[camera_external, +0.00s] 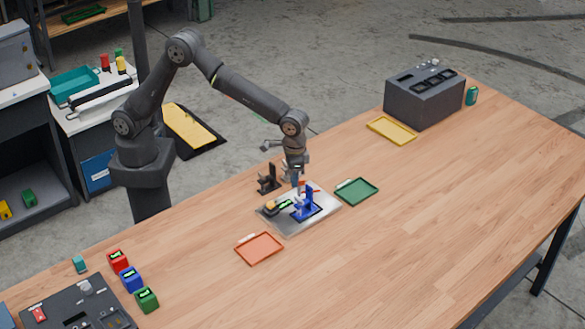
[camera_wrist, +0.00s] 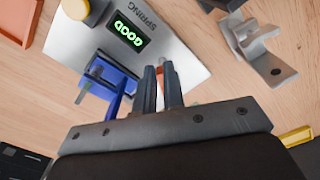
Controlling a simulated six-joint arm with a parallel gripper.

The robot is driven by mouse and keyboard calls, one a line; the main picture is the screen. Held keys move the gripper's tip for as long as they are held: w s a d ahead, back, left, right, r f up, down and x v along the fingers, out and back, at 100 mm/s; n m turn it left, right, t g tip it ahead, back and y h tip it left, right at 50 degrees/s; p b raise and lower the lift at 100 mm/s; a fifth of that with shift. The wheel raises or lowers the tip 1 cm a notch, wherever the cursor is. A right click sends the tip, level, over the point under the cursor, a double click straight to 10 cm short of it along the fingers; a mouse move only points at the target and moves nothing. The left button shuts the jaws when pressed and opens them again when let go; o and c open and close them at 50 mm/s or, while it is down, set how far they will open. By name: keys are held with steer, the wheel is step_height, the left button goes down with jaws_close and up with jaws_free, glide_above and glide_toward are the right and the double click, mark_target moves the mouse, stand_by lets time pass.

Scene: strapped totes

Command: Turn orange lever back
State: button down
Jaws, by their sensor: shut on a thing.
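A silver plate (camera_external: 275,222) lies on the table, marked "SPRING", with a small display reading "GOOD" in green (camera_wrist: 128,32). A blue fixture (camera_external: 308,207) stands on the plate; it also shows in the wrist view (camera_wrist: 112,82). The orange lever (camera_wrist: 167,72) is mostly hidden behind my fingers. Only a bit of orange shows beside the fingertips. My gripper (camera_external: 299,187) is at the fixture, fingers close together and shut on the lever. The fingers also show in the wrist view (camera_wrist: 160,74). The lever's exact angle cannot be told.
An orange tray (camera_external: 259,260) and a green tray (camera_external: 356,202) flank the plate. A black stand (camera_external: 268,181) is behind it. A yellow tray (camera_external: 391,140) and a dark grey box (camera_external: 424,103) are farther right. Several coloured blocks are at lower left. The right front table is clear.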

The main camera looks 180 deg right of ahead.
steer(key=shift+n, duration=0.3)
steer(key=shift+w+a+r+n, duration=0.1)
steer(key=shift+w+a+n, duration=0.1)
steer(key=shift+n, duration=1.2)
steer(key=shift+w+a+n, duration=0.1)
steer(key=shift+w+n, duration=0.05)
steer(key=shift+n, duration=1.25)
steer(key=c, duration=1.5)
jaws_free()
step_height(320, 180, up, 17)
steer(key=shift+r, duration=0.15)
